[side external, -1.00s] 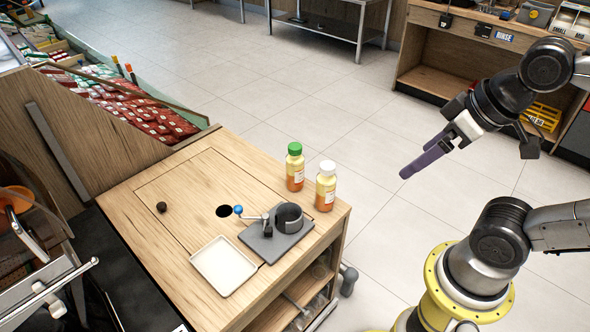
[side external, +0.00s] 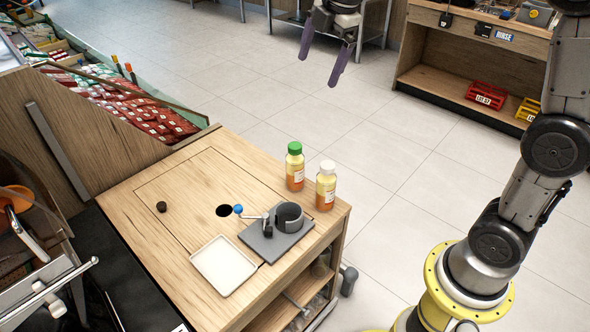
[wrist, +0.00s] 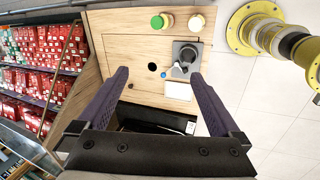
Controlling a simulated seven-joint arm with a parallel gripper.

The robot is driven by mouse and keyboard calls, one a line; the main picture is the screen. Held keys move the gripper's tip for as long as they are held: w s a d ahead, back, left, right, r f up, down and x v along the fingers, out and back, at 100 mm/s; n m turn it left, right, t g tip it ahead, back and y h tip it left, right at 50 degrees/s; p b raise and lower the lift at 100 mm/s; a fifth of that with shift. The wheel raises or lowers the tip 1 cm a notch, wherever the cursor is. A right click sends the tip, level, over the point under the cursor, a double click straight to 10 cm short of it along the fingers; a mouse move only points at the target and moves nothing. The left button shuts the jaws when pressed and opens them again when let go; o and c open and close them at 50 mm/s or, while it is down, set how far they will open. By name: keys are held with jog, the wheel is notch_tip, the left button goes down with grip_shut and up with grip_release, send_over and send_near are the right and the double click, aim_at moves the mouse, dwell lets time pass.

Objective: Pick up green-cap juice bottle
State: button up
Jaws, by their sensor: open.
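The green-cap juice bottle (side external: 295,167) stands upright near the back right of the wooden counter, with yellow and orange juice and a label. In the wrist view its green cap (wrist: 157,22) shows from above, near the top. A white-cap juice bottle (side external: 326,186) stands upright just beside it. My gripper (side external: 319,72) is open and empty, high up beyond the counter in the side view. In the wrist view my gripper (wrist: 157,80) has its two purple fingers spread wide, well apart from the bottles.
A grey juicer (side external: 289,218) with a blue-knobbed handle and a white tray (side external: 223,265) sit on the counter (side external: 165,245). The counter has a round hole (side external: 223,211) and a small dark knob (side external: 162,206). Red packets (side external: 150,118) fill a bin at left.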

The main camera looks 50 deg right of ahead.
jog(key=w+d+f+n+g, duration=0.1)
jog(key=w+d+f, duration=0.1)
jog(key=w+f, duration=0.45)
jog(key=g, duration=0.1)
send_over(295, 156)
jog(key=w, duration=0.1)
notch_tip(295, 156, down, 6)
jog(key=shift+g, duration=0.8)
jog(key=f, duration=0.5)
jog(key=d+f, duration=0.1)
jog(key=f, duration=0.9)
jog(key=shift+w+d+f, duration=0.15)
jog(key=shift+w+d, duration=0.1)
jog(key=shift+d, duration=0.1)
jog(key=shift+s+a+f, duration=0.1)
jog(key=shift+f, duration=1.35)
jog(key=shift+s+a+f, duration=0.1)
jog(key=shift+f, duration=1.35)
jog(key=shift+c, duration=0.3)
jog(key=shift+w+r, duration=0.1)
jog(key=shift+r, duration=0.05)
grip_shut()
